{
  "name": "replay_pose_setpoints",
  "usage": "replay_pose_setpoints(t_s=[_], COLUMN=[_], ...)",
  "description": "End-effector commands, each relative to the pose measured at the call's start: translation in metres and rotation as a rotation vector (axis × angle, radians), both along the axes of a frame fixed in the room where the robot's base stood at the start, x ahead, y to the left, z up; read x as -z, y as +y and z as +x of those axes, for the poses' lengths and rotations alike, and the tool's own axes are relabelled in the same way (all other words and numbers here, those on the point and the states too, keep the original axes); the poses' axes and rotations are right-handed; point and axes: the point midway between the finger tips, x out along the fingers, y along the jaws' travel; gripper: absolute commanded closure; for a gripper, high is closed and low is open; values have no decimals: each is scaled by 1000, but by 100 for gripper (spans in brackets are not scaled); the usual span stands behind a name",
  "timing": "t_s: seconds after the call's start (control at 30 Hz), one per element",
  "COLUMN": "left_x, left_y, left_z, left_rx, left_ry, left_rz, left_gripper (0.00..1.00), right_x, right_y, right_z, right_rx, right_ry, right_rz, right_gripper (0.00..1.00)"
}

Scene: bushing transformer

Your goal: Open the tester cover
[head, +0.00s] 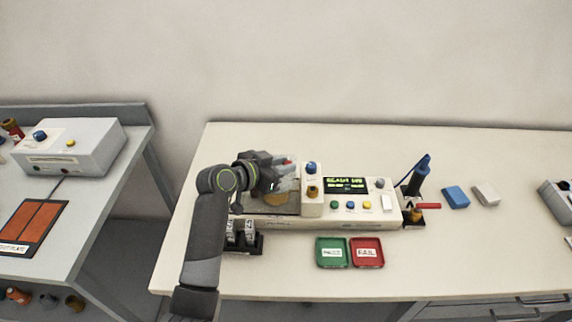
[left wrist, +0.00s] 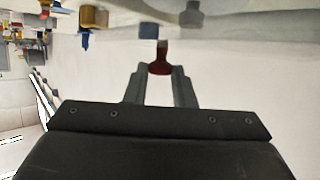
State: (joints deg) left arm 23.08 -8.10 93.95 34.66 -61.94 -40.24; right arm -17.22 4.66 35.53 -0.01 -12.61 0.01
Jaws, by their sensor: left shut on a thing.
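The tester (head: 362,206) is a long white box on the bench, with a lit green-lettered screen, coloured buttons and a blue knob. At its left end is a clear, greyish cover (head: 289,185) above a bay with a tan interior. My left gripper (head: 283,163) is at the top of that cover, with a small red handle by its fingertips. In the left wrist view, the fingers (left wrist: 161,72) are shut on the red handle (left wrist: 160,57). My arm hides part of the tester's left end, and I cannot tell how far the cover is raised. My right gripper is not in view.
A green tray (head: 332,266) and a red tray (head: 367,266) lie in front of the tester. A black rack (head: 259,244) with small parts sits at the front left. A blue-handled tool stand (head: 415,190) and blue block (head: 456,197) are to the right. The front right bench is clear.

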Motion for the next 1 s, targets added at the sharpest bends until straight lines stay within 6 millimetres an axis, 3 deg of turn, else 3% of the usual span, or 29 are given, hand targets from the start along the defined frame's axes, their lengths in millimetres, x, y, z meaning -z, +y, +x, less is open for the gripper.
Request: replay_pose_setpoints(t_s=[0.3,0.5,0.7,1.0], left_x=[3,3,1,0], left_y=[68,102,115,115], left_z=[0,0,0,0], left_rx=[-3,-2,-1,0], left_ry=[-2,-1,0,1], left_rz=[9,7,2,1], left_gripper=[100,100,100,100], right_x=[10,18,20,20], right_y=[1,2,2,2], right_z=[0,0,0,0], right_rx=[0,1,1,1], right_ry=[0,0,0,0], right_rz=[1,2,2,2], right_gripper=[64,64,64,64])
